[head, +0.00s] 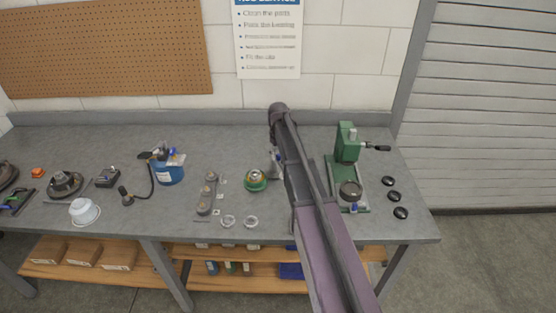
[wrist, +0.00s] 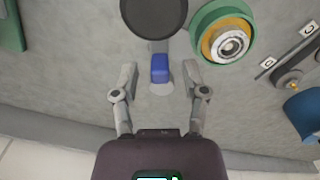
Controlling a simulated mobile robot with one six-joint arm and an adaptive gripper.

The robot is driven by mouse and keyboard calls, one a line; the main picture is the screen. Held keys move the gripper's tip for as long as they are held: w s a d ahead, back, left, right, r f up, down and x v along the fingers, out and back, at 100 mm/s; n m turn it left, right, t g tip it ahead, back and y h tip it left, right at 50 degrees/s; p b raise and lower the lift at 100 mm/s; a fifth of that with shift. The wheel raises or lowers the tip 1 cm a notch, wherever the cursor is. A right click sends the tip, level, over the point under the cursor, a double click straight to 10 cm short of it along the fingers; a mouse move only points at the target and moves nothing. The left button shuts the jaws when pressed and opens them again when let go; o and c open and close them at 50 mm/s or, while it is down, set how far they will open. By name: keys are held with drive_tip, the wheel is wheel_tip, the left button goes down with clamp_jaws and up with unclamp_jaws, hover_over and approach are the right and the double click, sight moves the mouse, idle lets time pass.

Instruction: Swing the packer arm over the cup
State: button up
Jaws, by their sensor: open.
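The green packer cup (wrist: 222,32) holds a bearing on an orange-yellow ring; in the head view the cup (head: 256,181) sits mid-bench, just left of my arm. The packer arm (wrist: 153,14) shows in the wrist view as a dark round disc beside the cup, not over it. A blue tab (wrist: 159,69) stands out from the disc's side, on a grey piece. My gripper (wrist: 160,78) is open, with one finger on each side of the blue tab and visible gaps between. In the head view my arm hides most of the packer arm and my gripper.
A green press (head: 347,144) stands right of my arm, with several black caps (head: 394,195) beside it. Left of the cup lie a strip of parts (head: 208,194), two clear rings (head: 239,221) and a blue container (head: 169,171). The wall is behind the bench.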

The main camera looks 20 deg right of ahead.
drive_tip(key=shift+f, duration=0.3)
clamp_jaws()
drive_tip(key=shift+d, duration=0.15)
idle(0.3)
